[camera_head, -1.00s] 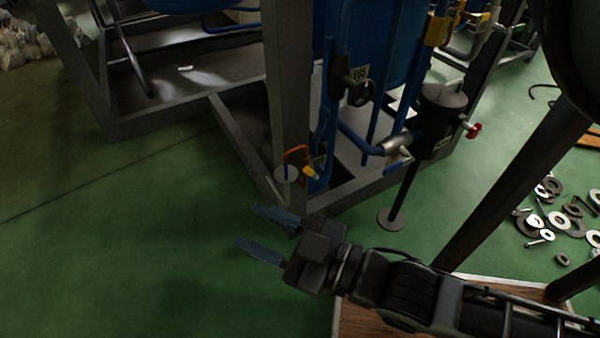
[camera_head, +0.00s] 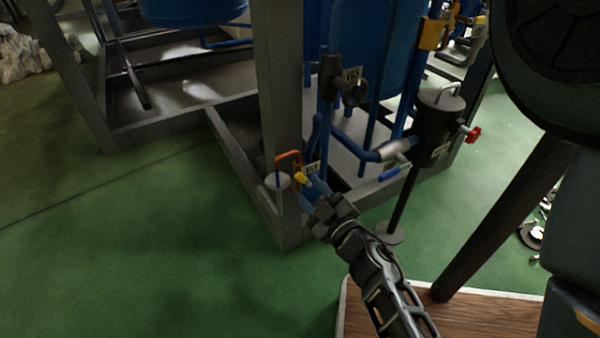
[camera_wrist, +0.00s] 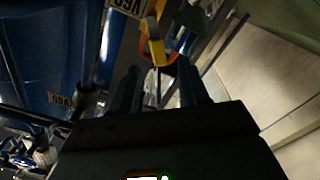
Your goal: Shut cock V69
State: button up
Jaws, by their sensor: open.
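Cock V69 has a yellow handle (camera_head: 301,178) low on the blue pipework beside the grey frame post. Its tag (camera_head: 312,168) is just right of it, and an orange bent tube (camera_head: 288,157) rises behind. My gripper (camera_head: 311,193) is open, its fingers pointing up-left at the handle from just below. In the wrist view the yellow handle (camera_wrist: 155,48) lies just beyond the tips of my gripper (camera_wrist: 158,66), in line with the gap between them. Part of the tag (camera_wrist: 128,6) shows at the top edge. I cannot tell whether a finger touches the handle.
The grey frame post (camera_head: 280,100) stands close left of the cock. A round disc (camera_head: 277,181) sits beside it. Green floor (camera_head: 130,260) is free at left.

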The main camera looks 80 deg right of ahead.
aim_at(301, 178)
jog(key=shift+x, duration=3.85)
jog(key=shift+s+d+f, duration=0.1)
jog(key=shift+c, duration=0.3)
grip_shut()
